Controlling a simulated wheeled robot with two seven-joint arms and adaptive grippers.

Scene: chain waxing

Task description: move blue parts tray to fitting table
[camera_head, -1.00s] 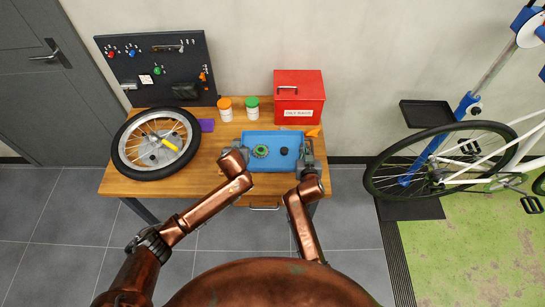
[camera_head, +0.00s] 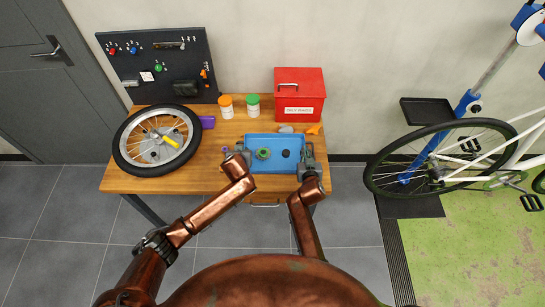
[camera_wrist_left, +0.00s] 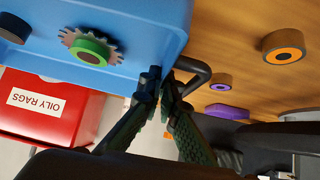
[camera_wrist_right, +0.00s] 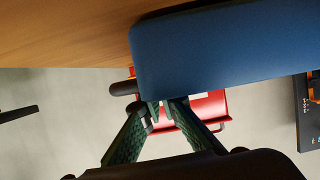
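The blue parts tray (camera_head: 264,169) is at the front of the wooden workbench. It holds a green-centred cog (camera_head: 263,153) and a dark round part (camera_head: 286,153). My left gripper (camera_head: 240,157) is at its left end; in the left wrist view its fingers (camera_wrist_left: 160,80) are shut on the tray's dark handle (camera_wrist_left: 199,71). My right gripper (camera_head: 307,160) is at the right end; in the right wrist view its fingers (camera_wrist_right: 164,106) are close together at the tray's edge (camera_wrist_right: 215,55), the grasped handle mostly hidden. I cannot tell how far the tray is above the bench. No fitting table is identifiable.
On the workbench (camera_head: 205,178) are a spoked wheel (camera_head: 157,141), orange-lidded (camera_head: 226,112) and green-lidded (camera_head: 253,110) jars and a red oily-rags box (camera_head: 300,92). A pegboard (camera_head: 160,65) stands behind. A bicycle on a stand (camera_head: 470,150) is at right. Grey floor between is clear.

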